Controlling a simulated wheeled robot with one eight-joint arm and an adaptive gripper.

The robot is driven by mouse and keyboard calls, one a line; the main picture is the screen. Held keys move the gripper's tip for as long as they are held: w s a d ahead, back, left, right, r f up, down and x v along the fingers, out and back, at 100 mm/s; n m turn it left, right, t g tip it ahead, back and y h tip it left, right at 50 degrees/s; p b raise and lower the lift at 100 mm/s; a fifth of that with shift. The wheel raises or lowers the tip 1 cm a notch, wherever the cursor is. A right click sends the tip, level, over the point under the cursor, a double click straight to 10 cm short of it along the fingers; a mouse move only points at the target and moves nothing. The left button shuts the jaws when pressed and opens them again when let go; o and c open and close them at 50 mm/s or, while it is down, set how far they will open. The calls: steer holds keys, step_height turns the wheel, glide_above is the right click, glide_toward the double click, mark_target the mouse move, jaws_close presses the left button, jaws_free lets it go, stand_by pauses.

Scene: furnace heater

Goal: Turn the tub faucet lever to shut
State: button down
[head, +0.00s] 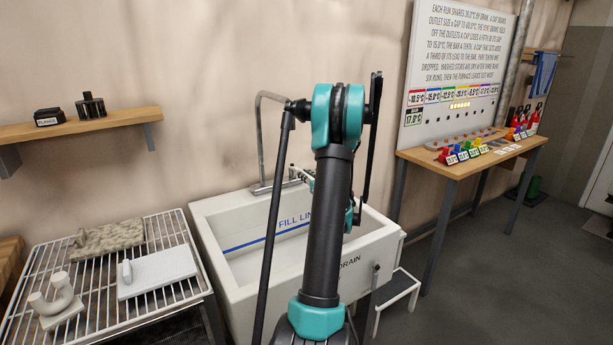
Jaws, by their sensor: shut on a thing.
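The white tub (215,240) stands against the wall, with a blue "FILL LINE" mark inside and the word "DRAIN" on its front rim. The tall grey faucet (258,130) rises from the tub's back rim and its spout arches to the right, partly behind my arm. My arm reaches over the tub to the faucet's base. My gripper (299,174) shows small beside the right end of the faucet base, shut on what appears to be the faucet lever. My arm hides part of the grip, and the lever's exact angle cannot be told.
A wire rack (180,222) with several items stands left of the tub. A wall shelf (100,127) is above it. A wooden bench (455,168) with coloured blocks and a signboard (455,60) are at right. A small step stool (398,290) stands by the tub; the right floor is open.

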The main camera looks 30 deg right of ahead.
steer(key=shift+a, duration=0.1)
steer(key=c, duration=1.4)
jaws_free()
steer(key=shift+c, duration=0.2)
steer(key=s, duration=1.2)
steer(key=shift+d, duration=0.2)
